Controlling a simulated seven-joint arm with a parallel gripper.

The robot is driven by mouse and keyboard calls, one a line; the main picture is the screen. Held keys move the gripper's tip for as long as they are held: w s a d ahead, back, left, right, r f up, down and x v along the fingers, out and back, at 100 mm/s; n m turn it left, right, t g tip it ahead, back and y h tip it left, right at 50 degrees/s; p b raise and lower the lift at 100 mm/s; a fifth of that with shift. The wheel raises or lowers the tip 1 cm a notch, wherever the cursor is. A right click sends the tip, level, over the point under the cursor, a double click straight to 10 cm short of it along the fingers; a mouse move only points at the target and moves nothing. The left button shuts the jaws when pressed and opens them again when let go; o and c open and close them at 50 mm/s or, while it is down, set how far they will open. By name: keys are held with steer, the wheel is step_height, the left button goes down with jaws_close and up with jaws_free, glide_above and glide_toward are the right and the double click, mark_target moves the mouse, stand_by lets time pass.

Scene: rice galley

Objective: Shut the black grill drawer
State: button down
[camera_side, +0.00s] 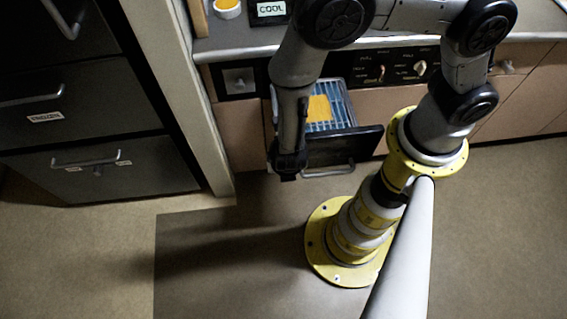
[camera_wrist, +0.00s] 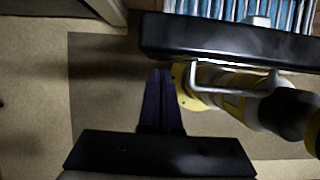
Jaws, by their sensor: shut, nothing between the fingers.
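The black grill drawer (camera_side: 345,145) is pulled out from the front of the galley unit, below the knob panel. A blue-white rack with an orange-yellow slab (camera_side: 319,108) on it shows inside the drawer. The drawer's silver bar handle (camera_side: 328,171) is on its front face. In the wrist view the drawer front (camera_wrist: 215,38) crosses the upper right, with its handle (camera_wrist: 232,88) below it. My gripper (camera_side: 288,172) points down beside the left end of the drawer front. In the wrist view my gripper (camera_wrist: 160,75) is shut and empty, left of the handle.
Dark drawers with handles (camera_side: 95,160) stand at the left, behind a pale post (camera_side: 185,90). The floor (camera_side: 230,260) in front is clear at left.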

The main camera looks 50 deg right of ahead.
steer(key=shift+w+d, duration=0.2)
steer(key=shift+d, duration=0.05)
steer(key=w+d, duration=2)
steer(key=shift+w+d+r, duration=0.1)
steer(key=shift+w, duration=0.05)
